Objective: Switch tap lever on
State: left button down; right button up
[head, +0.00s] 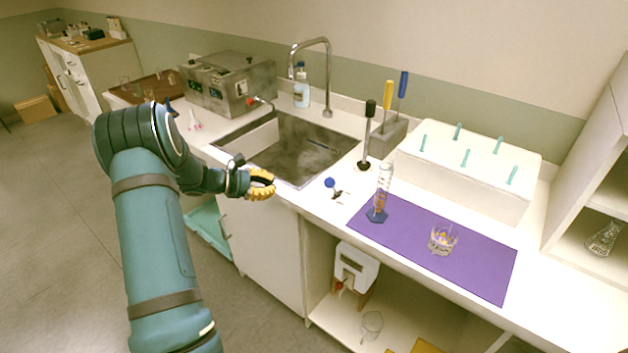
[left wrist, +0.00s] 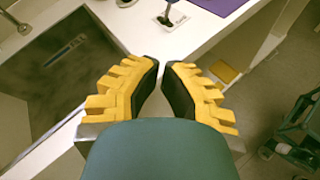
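The silver gooseneck tap (head: 328,75) rises behind the sink (head: 285,150); no lever shows clearly on its spout. A small fixture with a blue knob (head: 330,183) and a dark, short stem stands on the counter by the sink's front right corner. It may be the tap lever; I cannot tell its setting. It also shows at the top of the left wrist view (left wrist: 168,18). My left gripper (head: 272,186) is over the sink's front edge, left of the blue knob and apart from it. Its yellow fingers nearly meet with nothing between them. My right gripper is not in view.
A purple mat (head: 470,262) holds a graduated cylinder (head: 382,190) and a glass beaker (head: 443,239). A white box with teal pegs (head: 465,175) and a tool holder (head: 388,138) stand behind. A grey machine (head: 228,82) stands left of the sink, and a soap bottle (head: 301,90) behind it.

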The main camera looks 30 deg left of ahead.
aim_at(332, 188)
pick_arm(q)
jog(key=shift+s+d, duration=0.1)
jog(key=x, duration=0.9)
jog(key=shift+w+d+f+b, duration=0.1)
jog(key=shift+w+f+b, duration=0.1)
jog(key=shift+b, duration=0.2)
jog(key=shift+w+d+r, duration=0.25)
jog(key=shift+w+d, duration=0.3)
jog(key=shift+d, duration=0.05)
jog(key=shift+w+d+r, duration=0.25)
jog(key=shift+w+d, duration=0.25)
jog(key=shift+d, duration=0.15)
jog(key=shift+w+d+r, duration=0.15)
jog(key=shift+w+d, duration=0.15)
jog(key=shift+d, duration=0.1)
